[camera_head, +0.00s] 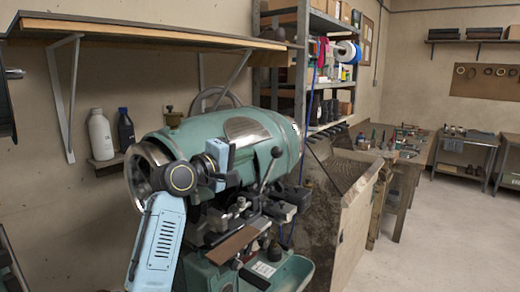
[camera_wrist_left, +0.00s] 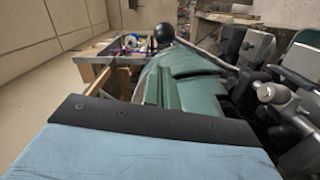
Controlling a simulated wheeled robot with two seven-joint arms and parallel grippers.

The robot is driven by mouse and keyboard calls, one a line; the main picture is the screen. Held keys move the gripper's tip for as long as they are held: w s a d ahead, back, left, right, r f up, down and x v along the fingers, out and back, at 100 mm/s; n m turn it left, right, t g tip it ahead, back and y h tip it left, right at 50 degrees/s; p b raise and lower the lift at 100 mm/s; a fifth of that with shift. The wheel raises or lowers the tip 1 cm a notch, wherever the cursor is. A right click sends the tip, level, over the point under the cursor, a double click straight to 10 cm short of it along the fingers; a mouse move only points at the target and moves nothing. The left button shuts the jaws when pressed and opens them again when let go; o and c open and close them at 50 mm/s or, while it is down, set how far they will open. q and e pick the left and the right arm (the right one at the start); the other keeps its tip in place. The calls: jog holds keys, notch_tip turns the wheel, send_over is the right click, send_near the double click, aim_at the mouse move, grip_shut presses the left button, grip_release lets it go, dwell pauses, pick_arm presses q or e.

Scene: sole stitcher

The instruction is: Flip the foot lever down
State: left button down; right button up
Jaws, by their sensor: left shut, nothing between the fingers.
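The green sole stitcher (camera_head: 255,140) fills the middle of the head view. The knob also shows near the top of the left wrist view (camera_wrist_left: 165,33). My left gripper (camera_head: 232,180) is at the machine's front, left of the lever and apart from the knob. It is shut and empty. Its fingertips are hard to make out against the machine. My right gripper is out of view.
Metal clamps and joints (camera_wrist_left: 275,100) crowd the right of the left wrist view. A wooden bin (camera_head: 345,215) stands right of the machine. A shelf with two bottles (camera_head: 100,135) is on the wall behind. The floor at the right (camera_head: 440,240) is clear.

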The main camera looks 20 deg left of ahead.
pick_arm(q)
jog(key=shift+p+x, duration=0.5)
jog(key=shift+x, duration=2.45)
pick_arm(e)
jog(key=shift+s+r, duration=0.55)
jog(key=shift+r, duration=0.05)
